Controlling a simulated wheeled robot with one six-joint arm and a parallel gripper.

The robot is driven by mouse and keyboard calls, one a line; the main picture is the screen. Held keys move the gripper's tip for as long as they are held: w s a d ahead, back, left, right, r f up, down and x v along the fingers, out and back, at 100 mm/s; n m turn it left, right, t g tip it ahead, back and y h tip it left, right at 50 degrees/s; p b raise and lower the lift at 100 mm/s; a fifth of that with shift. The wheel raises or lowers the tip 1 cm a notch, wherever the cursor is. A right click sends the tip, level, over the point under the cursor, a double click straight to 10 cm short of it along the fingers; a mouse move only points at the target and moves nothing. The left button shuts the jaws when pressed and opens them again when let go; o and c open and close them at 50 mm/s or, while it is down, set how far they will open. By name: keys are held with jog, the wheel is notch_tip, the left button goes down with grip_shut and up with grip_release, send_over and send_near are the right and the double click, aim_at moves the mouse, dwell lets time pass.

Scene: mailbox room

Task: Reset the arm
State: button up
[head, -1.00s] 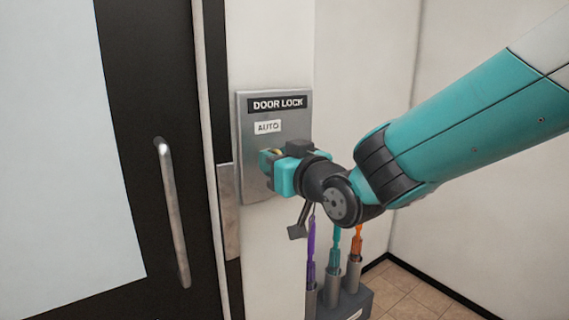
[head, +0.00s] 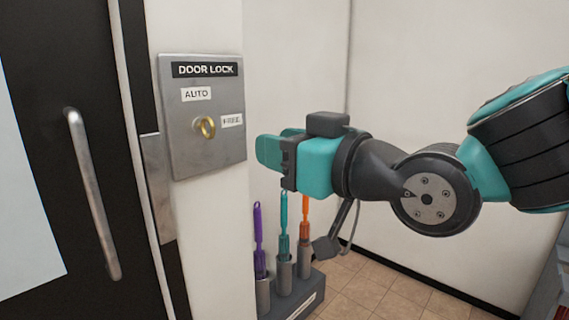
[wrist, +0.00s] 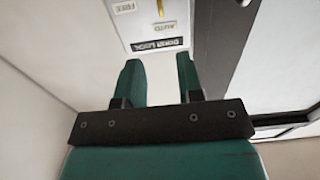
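My gripper (head: 262,150) is at the end of my teal and black arm, to the right of the door lock panel and apart from it. In the wrist view my gripper's two teal fingers (wrist: 160,80) stand apart with nothing between them. The panel also shows upside down in the wrist view (wrist: 145,38), beyond the fingers.
A dark holder (head: 303,297) with purple, teal and orange tools (head: 258,240) stands below my gripper. A dark-framed door with a metal handle (head: 92,195) is at the left. A pale wall and tiled floor (head: 375,285) lie behind my arm. A shelf edge shows at bottom right.

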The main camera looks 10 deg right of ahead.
jog(key=shift+s+d, duration=0.1)
jog(key=shift+s, duration=0.05)
jog(key=s+d+f+g+h+p, duration=0.2)
jog(key=s+f+g+h+p, duration=0.1)
jog(key=s+f+g, duration=0.2)
jog(key=s+d+f+g+h+p, duration=0.2)
jog(key=s+f+g, duration=0.3)
jog(key=s+g, duration=0.4)
jog(key=shift+d+g+h+p, duration=0.4)
jog(key=shift+d+g+p, duration=0.15)
jog(key=shift+d, duration=0.2)
jog(key=shift+s, duration=0.1)
